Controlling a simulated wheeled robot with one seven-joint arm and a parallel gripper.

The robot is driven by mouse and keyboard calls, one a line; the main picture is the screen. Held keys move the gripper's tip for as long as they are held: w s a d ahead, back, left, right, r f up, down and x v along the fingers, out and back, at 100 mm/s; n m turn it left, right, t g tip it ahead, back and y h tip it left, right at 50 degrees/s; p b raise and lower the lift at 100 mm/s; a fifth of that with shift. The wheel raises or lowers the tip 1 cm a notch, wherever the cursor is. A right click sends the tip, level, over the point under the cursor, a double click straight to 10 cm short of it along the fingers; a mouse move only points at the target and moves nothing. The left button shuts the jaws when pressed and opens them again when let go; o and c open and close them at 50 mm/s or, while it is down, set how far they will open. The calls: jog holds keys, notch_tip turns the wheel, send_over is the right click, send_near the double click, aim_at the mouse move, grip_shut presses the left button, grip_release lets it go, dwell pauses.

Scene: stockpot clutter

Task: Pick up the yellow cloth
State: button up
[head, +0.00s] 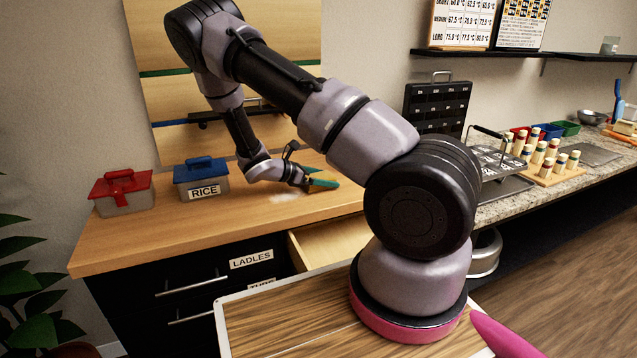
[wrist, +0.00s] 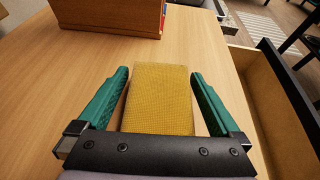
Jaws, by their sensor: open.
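The yellow cloth (wrist: 160,98) lies flat on the wooden counter in the wrist view, as a textured rectangle. My gripper (wrist: 160,78) is open, with one green finger on each side of the cloth. There is a narrow gap between each finger and the cloth's edges. The near end of the cloth is hidden behind the gripper's black bar. In the head view my gripper (head: 322,181) is low over the counter, right of the blue box, and the cloth is hard to make out there.
A blue box labelled RICE (head: 202,182) and a red-lidded box (head: 122,194) stand left on the counter (head: 150,235). An open drawer (head: 325,245) juts out below the counter's front edge, and it shows at right in the wrist view (wrist: 262,105). A wooden box (wrist: 110,16) stands beyond the cloth.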

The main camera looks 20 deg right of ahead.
jog(key=c, duration=1.2)
jog(key=shift+r, duration=0.1)
